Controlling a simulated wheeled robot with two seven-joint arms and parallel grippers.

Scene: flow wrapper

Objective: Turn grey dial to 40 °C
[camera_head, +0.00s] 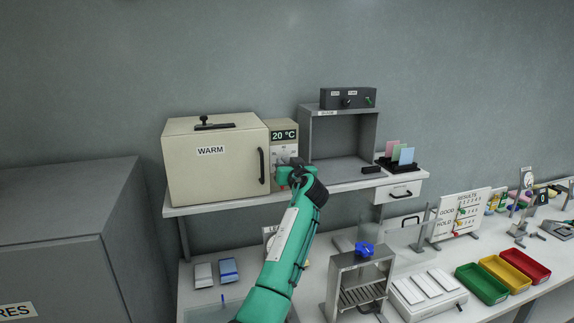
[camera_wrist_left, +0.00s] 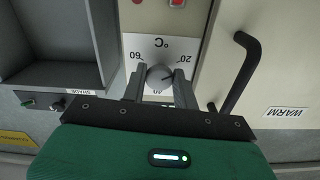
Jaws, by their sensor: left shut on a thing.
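The grey dial (camera_wrist_left: 160,75) sits on a white scale plate (camera_wrist_left: 147,48) marked 60 at left and 20 at right in the left wrist view; a mark at the bottom is partly hidden. A dark line on the dial points right, toward the 20 side. My left gripper (camera_wrist_left: 158,84) is shut on the dial, one finger on each side. In the head view the left gripper (camera_head: 290,174) covers the dial. The display (camera_head: 284,135) above it reads 20 °C. My right gripper is not in view.
The cream WARM box (camera_head: 212,170) with a dark handle (camera_head: 262,165) stands left of the dial panel. A grey open-fronted box (camera_head: 340,135) stands to the right, on the same shelf. Coloured cards (camera_head: 400,153) and trays (camera_head: 482,284) are further right.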

